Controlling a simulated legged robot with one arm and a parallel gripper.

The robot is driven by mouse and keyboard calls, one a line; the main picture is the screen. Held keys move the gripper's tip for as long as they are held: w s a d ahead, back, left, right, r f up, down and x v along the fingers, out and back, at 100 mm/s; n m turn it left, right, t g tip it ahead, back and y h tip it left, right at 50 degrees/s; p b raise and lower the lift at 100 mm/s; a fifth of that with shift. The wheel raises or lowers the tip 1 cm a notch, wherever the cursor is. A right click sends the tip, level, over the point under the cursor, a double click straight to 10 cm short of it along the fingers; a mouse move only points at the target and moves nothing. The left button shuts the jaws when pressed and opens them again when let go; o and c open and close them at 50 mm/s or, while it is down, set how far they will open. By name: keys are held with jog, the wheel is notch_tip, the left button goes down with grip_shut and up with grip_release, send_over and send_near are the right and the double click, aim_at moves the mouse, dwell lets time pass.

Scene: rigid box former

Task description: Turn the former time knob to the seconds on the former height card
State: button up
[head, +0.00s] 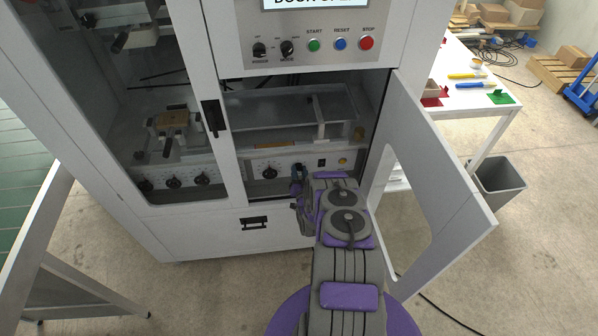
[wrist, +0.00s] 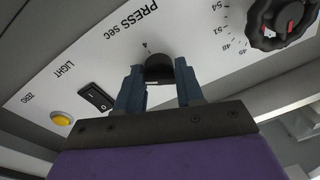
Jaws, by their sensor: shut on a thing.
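My gripper (head: 298,184) reaches through the open right door to the lower control panel (head: 292,164). In the wrist view my gripper (wrist: 160,90) has its blue fingers on either side of a small black knob (wrist: 159,66) and is shut on it. The panel shows upside down there, with "PRESS sec" printed by this knob. One digit, seemingly a 4, shows at the knob's edge; the rest of its scale is hidden. In the head view my gripper hides this knob. I cannot make out the former height card in either view.
A larger black dial (wrist: 283,20) with a number scale sits beside the knob. A black rocker switch (wrist: 96,96) and a yellow button (wrist: 62,118) lie on the other side. The open door (head: 440,160) stands right of my arm. A metal plate (head: 285,105) lies above the panel.

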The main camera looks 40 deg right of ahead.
jog(key=shift+s+d, duration=0.1)
jog(key=shift+s, duration=0.05)
jog(key=o, duration=1)
jog(key=shift+d, duration=0.1)
